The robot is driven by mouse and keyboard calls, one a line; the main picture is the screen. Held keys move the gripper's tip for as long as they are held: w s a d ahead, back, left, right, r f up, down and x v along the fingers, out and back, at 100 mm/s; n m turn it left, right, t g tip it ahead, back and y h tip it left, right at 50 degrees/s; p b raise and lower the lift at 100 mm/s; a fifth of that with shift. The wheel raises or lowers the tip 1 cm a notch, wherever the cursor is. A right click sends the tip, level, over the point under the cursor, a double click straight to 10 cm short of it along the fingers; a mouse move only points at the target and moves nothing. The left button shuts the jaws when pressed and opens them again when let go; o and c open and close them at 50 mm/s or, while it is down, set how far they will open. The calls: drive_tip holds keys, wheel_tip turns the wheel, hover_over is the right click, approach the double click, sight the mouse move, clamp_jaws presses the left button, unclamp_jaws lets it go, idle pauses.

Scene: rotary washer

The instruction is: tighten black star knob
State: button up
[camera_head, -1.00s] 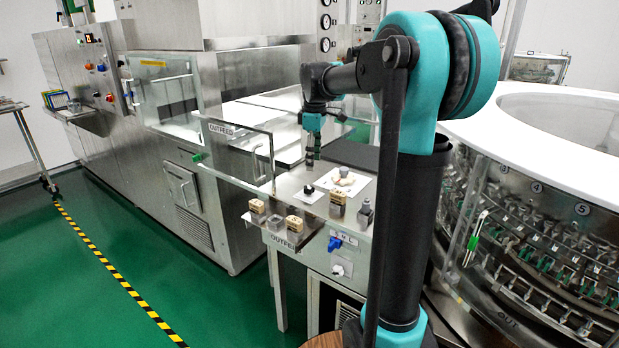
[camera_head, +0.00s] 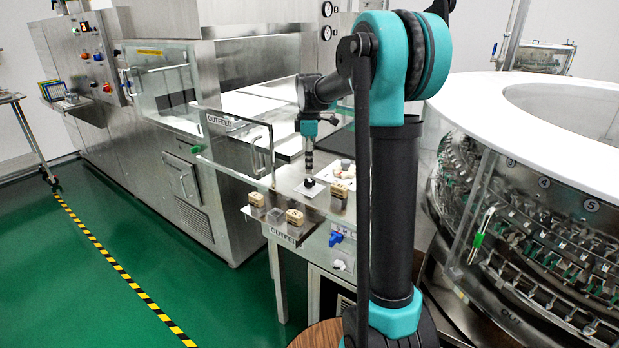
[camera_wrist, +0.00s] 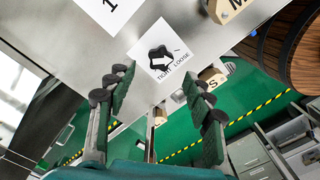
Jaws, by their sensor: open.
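The black star knob (camera_head: 309,183) sits on a white label plate on the steel outfeed table. In the wrist view the knob (camera_wrist: 160,59) shows between and just beyond my fingertips, with the words TIGHT and LOOSE printed on its label (camera_wrist: 182,58). My gripper (camera_wrist: 158,84) is open, with one dark ribbed finger on each side and nothing held. In the head view my gripper (camera_head: 308,171) points down just above the knob. The fingers look apart from the knob. The exact height gap is hard to tell.
Wooden blocks (camera_head: 294,217) sit along the table's front ledge, and another block (camera_head: 340,188) stands right of the knob. A clear OUTFEED panel (camera_head: 234,140) rises at the left. The large white rotary machine (camera_head: 530,110) stands to the right. Green floor is open at front left.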

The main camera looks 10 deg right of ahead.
sight(309, 180)
wheel_tip(309, 180, down, 6)
drive_tip(key=shift+r, duration=0.1)
idle(0.4)
drive_tip(key=c, duration=1.1)
